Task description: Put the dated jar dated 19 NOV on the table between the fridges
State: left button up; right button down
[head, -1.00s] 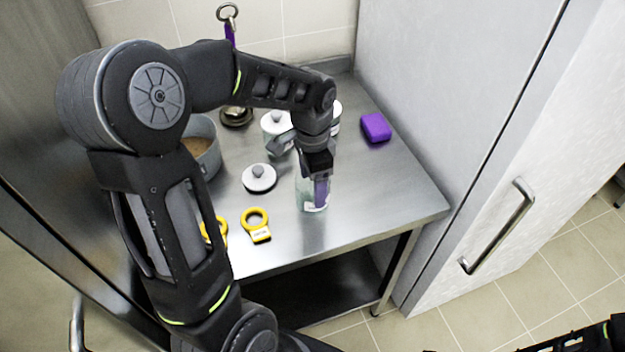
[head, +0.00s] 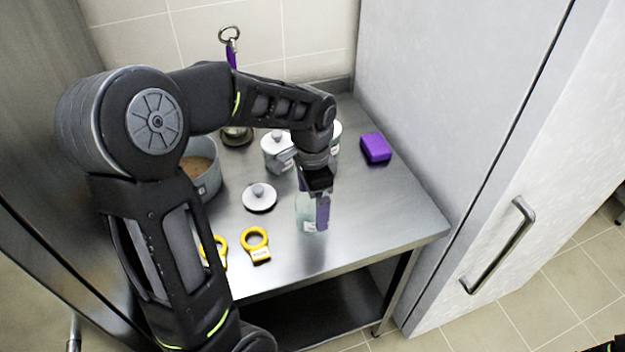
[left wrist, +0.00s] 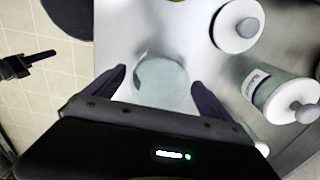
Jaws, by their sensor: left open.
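A clear, greenish glass jar without a lid (head: 305,212) stands upright near the front of the steel table (head: 345,228). It bears a pale label too small to read. My left gripper (head: 316,208) is over this jar, pointing down. In the left wrist view the jar's round mouth (left wrist: 160,80) lies between the two spread fingers, with gaps at the sides. Two lidded jars stand behind, one at left (head: 277,155) and one (head: 336,133) partly hidden by my arm. A labelled lidded jar also shows in the left wrist view (left wrist: 280,93). I cannot read any date.
A white lid with a knob (head: 260,199) lies left of the open jar. Two yellow ring tags (head: 256,245) lie at the front. A pot with brown contents (head: 203,178) stands at left, a purple block (head: 376,148) at right. A fridge (head: 460,150) borders the table.

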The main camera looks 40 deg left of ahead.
pick_arm(q)
notch_tip(320, 180, up, 11)
jog(key=shift+r+b, duration=0.15)
jog(key=shift+b, duration=0.15)
dwell(0.9)
